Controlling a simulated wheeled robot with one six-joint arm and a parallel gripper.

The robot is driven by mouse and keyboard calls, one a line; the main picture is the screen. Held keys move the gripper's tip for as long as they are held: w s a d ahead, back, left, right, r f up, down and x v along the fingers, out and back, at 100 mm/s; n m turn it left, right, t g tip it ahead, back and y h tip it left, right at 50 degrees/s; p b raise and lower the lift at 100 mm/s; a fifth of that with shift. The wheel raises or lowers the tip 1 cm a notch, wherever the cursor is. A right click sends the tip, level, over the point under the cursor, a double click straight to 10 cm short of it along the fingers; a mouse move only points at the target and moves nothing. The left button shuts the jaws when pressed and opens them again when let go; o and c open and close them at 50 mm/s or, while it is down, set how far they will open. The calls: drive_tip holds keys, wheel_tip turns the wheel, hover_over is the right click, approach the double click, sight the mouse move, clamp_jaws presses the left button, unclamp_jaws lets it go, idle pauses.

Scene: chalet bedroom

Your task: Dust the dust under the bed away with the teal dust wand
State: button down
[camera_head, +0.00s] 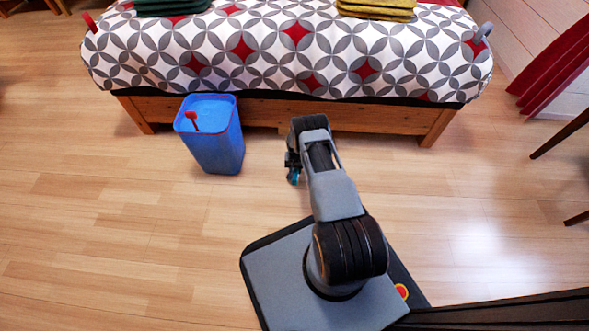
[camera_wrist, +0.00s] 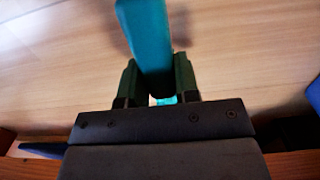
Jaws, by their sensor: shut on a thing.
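My gripper (camera_head: 292,165) is low in front of the bed (camera_head: 290,112), near the middle of its wooden rail. In the wrist view my gripper (camera_wrist: 157,82) is shut on the teal dust wand (camera_wrist: 146,35), which runs from between the two fingers to the top edge of the picture. In the head view only a small teal bit of the wand (camera_head: 295,178) shows below the gripper; the rest is hidden by my arm. The space under the bed is mostly hidden behind the rail, and I see no dust in either view.
A blue bin (camera_head: 222,150) with a small red thing at its top stands left of my gripper, close to the bed. The wooden floor (camera_head: 110,220) is clear at left. Dark furniture legs (camera_head: 562,135) and red cloth (camera_head: 552,62) are at right. Folded cloths lie on the bed.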

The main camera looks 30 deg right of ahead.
drive_tip(key=shift+s+d, duration=0.5)
drive_tip(key=shift+d, duration=0.35)
drive_tip(key=shift+s+d, duration=0.55)
drive_tip(key=shift+d, duration=0.25)
drive_tip(key=shift+s+d, duration=0.5)
drive_tip(key=shift+d, duration=0.35)
drive_tip(key=shift+w+a+f, duration=0.1)
drive_tip(key=shift+w+a, duration=0.5)
drive_tip(key=shift+a, duration=0.45)
drive_tip(key=shift+w+a+r, duration=0.1)
drive_tip(key=shift+w+a, duration=0.5)
drive_tip(key=shift+a, duration=0.45)
drive_tip(key=shift+w+a+f, duration=0.1)
drive_tip(key=shift+w+a, duration=0.5)
drive_tip(key=shift+a, duration=0.45)
drive_tip(key=shift+r, duration=0.3)
drive_tip(key=shift+s+a+r, duration=0.1)
drive_tip(key=shift+s, duration=0.05)
drive_tip(key=s+a+p, duration=0.2)
drive_tip(key=s+p, duration=0.1)
drive_tip(key=s, duration=0.1)
drive_tip(key=s+a+p, duration=0.2)
drive_tip(key=s+p, duration=0.1)
drive_tip(key=s, duration=0.1)
drive_tip(key=s+a+p, duration=0.2)
drive_tip(key=s+p, duration=0.1)
drive_tip(key=shift+s+a, duration=0.3)
drive_tip(key=shift+s, duration=0.1)
wheel_tip(320, 180, up, 5)
drive_tip(key=p, duration=0.3)
